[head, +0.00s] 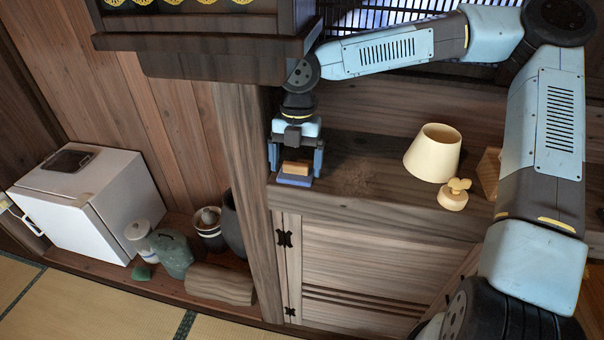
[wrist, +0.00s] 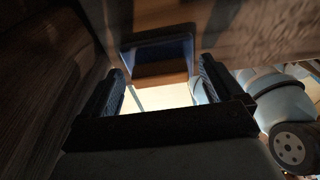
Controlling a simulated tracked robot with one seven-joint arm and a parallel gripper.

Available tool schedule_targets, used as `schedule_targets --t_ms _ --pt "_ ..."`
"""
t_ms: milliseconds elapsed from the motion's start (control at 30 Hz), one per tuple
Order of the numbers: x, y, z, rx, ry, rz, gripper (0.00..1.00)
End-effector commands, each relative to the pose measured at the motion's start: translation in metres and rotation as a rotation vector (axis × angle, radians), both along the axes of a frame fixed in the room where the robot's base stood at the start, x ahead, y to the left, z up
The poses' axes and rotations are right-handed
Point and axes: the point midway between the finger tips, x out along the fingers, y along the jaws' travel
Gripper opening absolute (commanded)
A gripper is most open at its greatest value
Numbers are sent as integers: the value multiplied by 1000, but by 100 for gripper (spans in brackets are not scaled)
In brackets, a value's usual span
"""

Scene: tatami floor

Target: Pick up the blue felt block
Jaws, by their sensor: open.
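The blue felt block (head: 293,181) lies on the dark wooden shelf at its left end, near the front edge. It has a blue lower layer and a brown wood-coloured top. My gripper (head: 296,170) points down over it, with its blue fingers open on either side of the block in the head view. In the wrist view the block (wrist: 158,52) shows beyond the open fingertips and roughly centred between them. I cannot tell whether either finger touches it.
A cream lampshade-like cup (head: 433,152) and a small wooden knobbed piece (head: 453,195) stand to the right. The shelf (head: 355,180) between is clear.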

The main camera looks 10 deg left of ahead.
Motion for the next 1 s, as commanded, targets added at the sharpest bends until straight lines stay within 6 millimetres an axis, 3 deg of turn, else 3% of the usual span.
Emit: schedule_targets --t_ms 133,567,833,1000 --pt "0 0 0 0 0 0 92" --pt "0 0 0 -1 0 0 51" --pt "0 0 3 -1 -1 0 49" --pt "0 0 20 -1 -3 1 49"
